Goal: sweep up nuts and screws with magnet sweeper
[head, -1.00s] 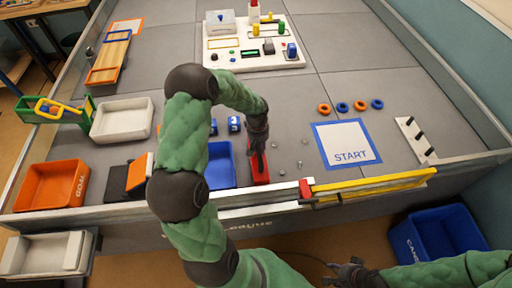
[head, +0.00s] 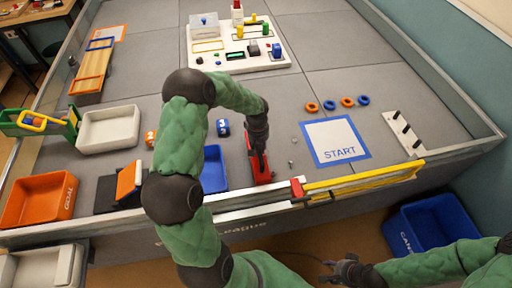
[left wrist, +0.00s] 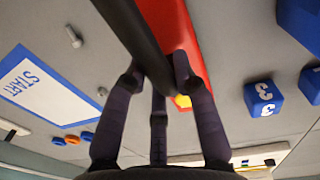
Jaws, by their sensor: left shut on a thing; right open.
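The magnet sweeper has a red head (head: 260,172) and a dark handle. It rests on or just above the grey mat, and I cannot tell which. My left gripper (head: 258,143) is shut on the handle. In the left wrist view the fingers (left wrist: 158,78) close round the dark handle (left wrist: 135,28), with the red head (left wrist: 178,30) beyond. Two small metal pieces lie right of the sweeper: one farther (head: 293,140), one nearer (head: 291,162). In the left wrist view one is a bolt (left wrist: 73,37), the other a small piece (left wrist: 102,91). My right gripper (head: 343,271) is open and empty beyond the table's front edge.
A blue tray (head: 214,172) and blue number cube (head: 223,128) are left of the sweeper. The START sheet (head: 335,133) lies right, with several rings (head: 330,104) behind. A yellow-and-red barrier (head: 360,184) lines the front edge. A blue bin (head: 440,222) stands below.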

